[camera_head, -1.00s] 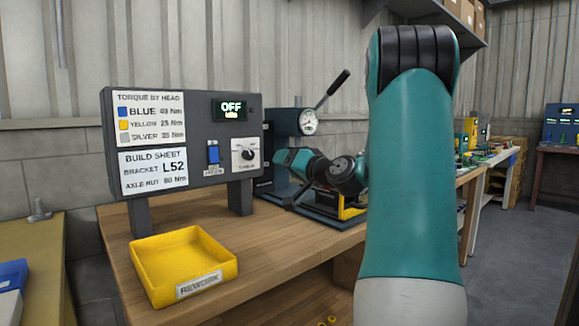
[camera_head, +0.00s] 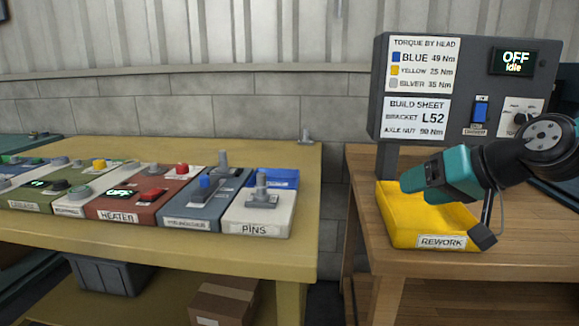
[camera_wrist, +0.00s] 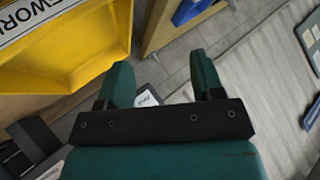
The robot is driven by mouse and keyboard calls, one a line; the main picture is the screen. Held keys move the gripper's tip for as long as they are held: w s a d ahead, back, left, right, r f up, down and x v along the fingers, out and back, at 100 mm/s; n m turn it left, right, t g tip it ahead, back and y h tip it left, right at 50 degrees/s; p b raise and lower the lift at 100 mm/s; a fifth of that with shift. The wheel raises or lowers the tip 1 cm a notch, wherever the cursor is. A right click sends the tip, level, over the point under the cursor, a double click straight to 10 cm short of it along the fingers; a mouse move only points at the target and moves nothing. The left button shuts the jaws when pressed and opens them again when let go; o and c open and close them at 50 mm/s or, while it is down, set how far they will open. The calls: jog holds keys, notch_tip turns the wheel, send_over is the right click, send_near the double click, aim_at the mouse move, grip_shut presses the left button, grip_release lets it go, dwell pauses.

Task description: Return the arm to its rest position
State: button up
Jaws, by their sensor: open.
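My gripper (camera_head: 410,182) is at the right in the head view, in front of and over the yellow REWORK tray (camera_head: 395,225), and hides part of it. In the wrist view its two teal fingers stand apart, with nothing held between them (camera_wrist: 160,72). The arm comes in from the right edge. The wrist view shows the tray (camera_wrist: 95,55) at upper left, beside the fingers. I cannot tell whether the gripper touches the tray.
A grey torque panel (camera_head: 420,85) stands behind the tray on a wooden bench (camera_head: 365,185); its display reads OFF, Idle. Left is a yellowish bench (camera_head: 150,240) with HEATER (camera_head: 118,217) and PINS (camera_head: 255,229) modules. A gap separates the benches. A cardboard box (camera_head: 225,300) sits below.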

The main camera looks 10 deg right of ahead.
jog(key=s+a+f+n+g+h, duration=0.1)
jog(key=s+a+f+n+g, duration=0.3)
jog(key=s+a, duration=0.5)
jog(key=s+a+f+n+g+h, duration=0.15)
jog(key=s+a+n+g, duration=0.3)
jog(key=s, duration=0.75)
notch_tip(320, 180, up, 22)
jog(key=m+p, duration=0.1)
jog(key=p, duration=2.2)
jog(key=shift+w+d+r+g, duration=0.15)
jog(key=shift+w+d+g, duration=0.1)
jog(key=shift+g, duration=0.1)
